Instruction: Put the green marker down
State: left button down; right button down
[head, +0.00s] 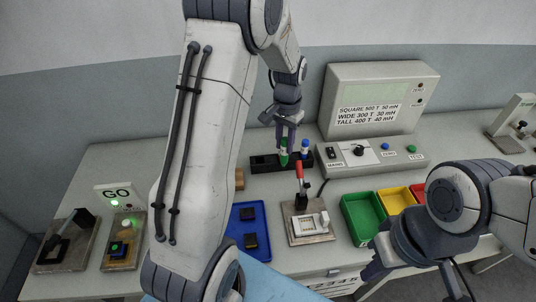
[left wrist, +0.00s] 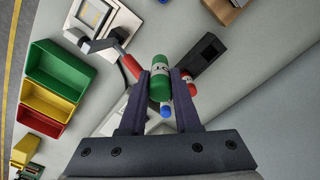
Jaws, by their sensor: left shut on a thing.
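The green marker (head: 284,153) is upright between the fingers of my left gripper (head: 287,130), at the black holder (head: 262,163) on the bench. In the left wrist view the green marker (left wrist: 159,78) has a white label band, and both fingers close on it. I cannot tell whether its lower end is seated in the holder or just above it. A blue-capped marker (head: 305,148) stands just right of it. A red piece with a white band (left wrist: 190,86) shows beside the right finger in the left wrist view. My right gripper (head: 374,266) is low at the right, partly hidden by its arm.
A clamp fixture with a red handle (head: 299,172) stands close in front of the holder. A green bin (head: 361,219) and a yellow bin (head: 396,199) lie to the right, a blue tray (head: 263,226) in front. A grey console (head: 372,96) stands behind at right.

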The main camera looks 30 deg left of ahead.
pick_arm(q)
jog(key=w+a+f+p, duration=0.4)
jog(key=a+f+p, duration=0.2)
jog(key=a+f, duration=0.4)
jog(key=shift+a+f, duration=0.35)
jog(key=shift+a, duration=0.15)
jog(key=shift+f, duration=0.2)
jog(key=c, duration=0.6)
grip_release()
jog(key=shift+r, duration=0.1)
